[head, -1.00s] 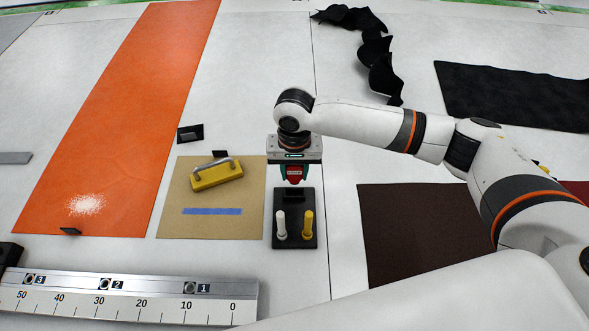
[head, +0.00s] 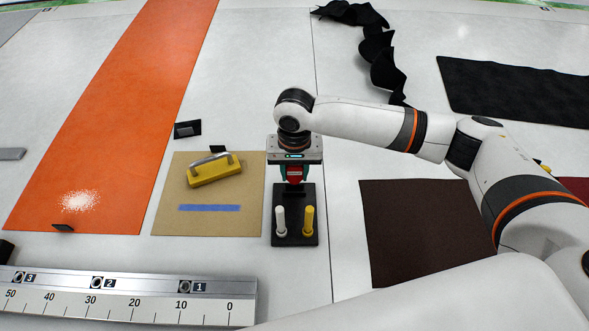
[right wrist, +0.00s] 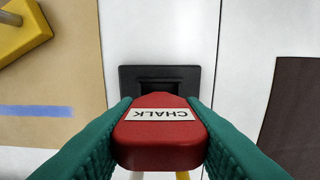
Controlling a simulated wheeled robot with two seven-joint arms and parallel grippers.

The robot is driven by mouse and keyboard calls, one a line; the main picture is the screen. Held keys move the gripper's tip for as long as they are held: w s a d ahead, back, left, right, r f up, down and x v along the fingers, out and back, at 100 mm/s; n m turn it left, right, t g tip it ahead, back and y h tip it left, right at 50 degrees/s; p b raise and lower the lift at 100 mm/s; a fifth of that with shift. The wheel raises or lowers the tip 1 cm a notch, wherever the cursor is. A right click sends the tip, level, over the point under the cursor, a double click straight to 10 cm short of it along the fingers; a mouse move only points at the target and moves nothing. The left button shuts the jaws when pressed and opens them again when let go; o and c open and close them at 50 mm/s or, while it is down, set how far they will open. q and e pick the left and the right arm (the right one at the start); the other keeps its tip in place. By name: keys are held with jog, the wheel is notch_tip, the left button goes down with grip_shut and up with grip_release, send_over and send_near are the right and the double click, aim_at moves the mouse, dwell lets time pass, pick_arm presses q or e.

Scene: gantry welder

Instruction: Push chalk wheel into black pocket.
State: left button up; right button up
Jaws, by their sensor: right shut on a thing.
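The chalk wheel (right wrist: 160,132), a red block with a white CHALK label, is held between the green fingers of my right gripper (head: 294,173). It also shows small and red in the head view (head: 294,175). The black pocket (right wrist: 160,82) is a dark rectangular opening in the black stand (head: 280,213), whose front carries a white stick (head: 281,220) and a yellow stick (head: 308,220). In the wrist view the wheel overlaps the pocket's near edge; I cannot tell whether they touch. My left gripper is out of view.
A yellow block with a metal handle (head: 214,175) lies on a tan board (head: 170,222) with blue tape, left of the stand. A ruler rail (head: 150,305) lies in front. A dark brown mat (head: 410,235) lies right. Bare white surface lies between stand and brown mat.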

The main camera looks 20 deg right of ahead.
aim_at(294, 181)
jog(key=shift+f+b, duration=0.3)
jog(key=shift+f, duration=1.7)
jog(key=o, duration=1.1)
jog(key=shift+c, duration=0.2)
jog(key=shift+r, duration=0.1)
notch_tip(294, 181, up, 12)
jog(key=shift+f+b, duration=0.2)
jog(key=shift+b, duration=0.55)
jog(key=shift+r, duration=0.1)
